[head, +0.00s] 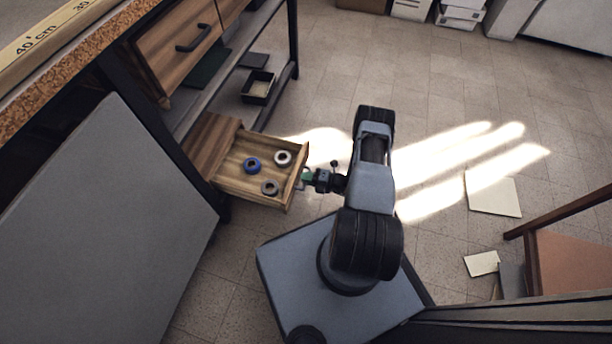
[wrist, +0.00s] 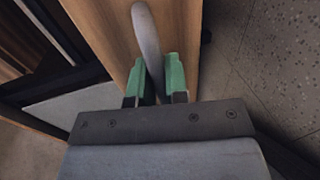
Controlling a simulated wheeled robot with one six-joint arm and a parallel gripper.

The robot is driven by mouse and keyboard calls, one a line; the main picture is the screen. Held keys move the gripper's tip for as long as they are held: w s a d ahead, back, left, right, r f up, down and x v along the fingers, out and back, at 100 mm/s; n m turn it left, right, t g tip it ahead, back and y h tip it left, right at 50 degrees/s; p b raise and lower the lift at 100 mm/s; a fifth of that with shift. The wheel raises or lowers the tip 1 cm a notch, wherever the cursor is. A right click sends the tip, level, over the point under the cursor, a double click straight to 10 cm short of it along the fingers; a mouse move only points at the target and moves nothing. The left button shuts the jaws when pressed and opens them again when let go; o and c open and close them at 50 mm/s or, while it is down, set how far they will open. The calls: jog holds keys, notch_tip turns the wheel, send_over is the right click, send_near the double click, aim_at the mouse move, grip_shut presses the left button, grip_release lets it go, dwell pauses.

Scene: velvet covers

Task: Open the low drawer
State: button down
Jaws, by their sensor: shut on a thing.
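The low drawer (head: 233,181) stands pulled out of the workbench in the head view, with its inside showing. A blue ring (head: 252,166), a pale ring (head: 283,158) and a grey-green ring (head: 270,187) lie in it. My gripper (head: 304,178) is at the drawer's front. In the wrist view my gripper (wrist: 158,82) has its green fingers on both sides of the grey handle (wrist: 146,35) and is shut on it. The wooden drawer front (wrist: 183,30) fills the area behind the handle.
An upper drawer (head: 178,48) with a dark handle is shut above. A grey panel (head: 100,215) stands at left. A black tray (head: 258,87) sits on the low shelf. Papers (head: 493,194) lie on the floor at right. The floor beyond my arm is clear.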

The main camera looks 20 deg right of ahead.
jog(key=shift+w+d, duration=0.1)
jog(key=shift+d, duration=0.05)
jog(key=c, duration=1.1)
grip_release()
jog(key=shift+c, duration=0.2)
